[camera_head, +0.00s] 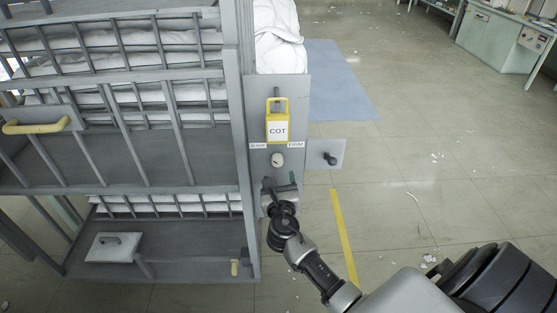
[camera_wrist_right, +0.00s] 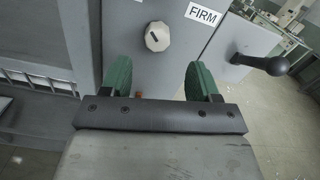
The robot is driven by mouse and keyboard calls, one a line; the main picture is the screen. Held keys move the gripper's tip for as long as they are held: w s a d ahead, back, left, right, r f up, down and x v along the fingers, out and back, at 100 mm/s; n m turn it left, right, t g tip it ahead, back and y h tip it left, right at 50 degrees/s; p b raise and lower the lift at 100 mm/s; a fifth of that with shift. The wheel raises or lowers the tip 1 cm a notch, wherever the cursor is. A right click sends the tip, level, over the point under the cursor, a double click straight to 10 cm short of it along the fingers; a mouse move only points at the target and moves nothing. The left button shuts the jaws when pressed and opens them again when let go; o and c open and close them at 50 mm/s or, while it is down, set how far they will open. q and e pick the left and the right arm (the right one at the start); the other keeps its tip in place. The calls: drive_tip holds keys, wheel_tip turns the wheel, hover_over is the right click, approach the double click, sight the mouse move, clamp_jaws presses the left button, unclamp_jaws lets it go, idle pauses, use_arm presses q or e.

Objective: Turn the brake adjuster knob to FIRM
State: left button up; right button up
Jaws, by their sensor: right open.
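The brake adjuster knob (camera_head: 277,160) is a small cream dial on the grey end panel of the cot. In the right wrist view the knob (camera_wrist_right: 158,36) shows a dark pointer slot, with a FIRM label (camera_wrist_right: 203,14) above and to its right. In the head view the right-hand label (camera_head: 296,145) is beside another label on the left. My right gripper (camera_head: 281,182) is just below the knob in the head view. In the wrist view its green fingers (camera_wrist_right: 157,80) are open and empty, with the knob beyond them and apart from them. My left gripper is not in view.
A yellow padlock-shaped COT tag (camera_head: 277,126) hangs above the knob. A side plate with a black-knobbed lever (camera_head: 330,159) juts out to the right. Cot rails (camera_head: 180,115) stand close on the left. The floor (camera_head: 430,150) to the right is mostly clear.

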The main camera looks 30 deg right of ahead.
sight(278, 164)
drive_tip(key=x, duration=0.6)
drive_tip(key=shift+w+a, duration=0.15)
drive_tip(key=shift+a, duration=0.05)
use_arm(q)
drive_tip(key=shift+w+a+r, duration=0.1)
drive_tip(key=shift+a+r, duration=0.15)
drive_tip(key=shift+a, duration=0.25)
use_arm(e)
drive_tip(key=shift+x, duration=0.75)
drive_tip(key=shift+c, duration=0.4)
drive_tip(key=c, duration=0.8)
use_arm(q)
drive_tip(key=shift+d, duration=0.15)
use_arm(e)
drive_tip(key=shift+c, duration=0.2)
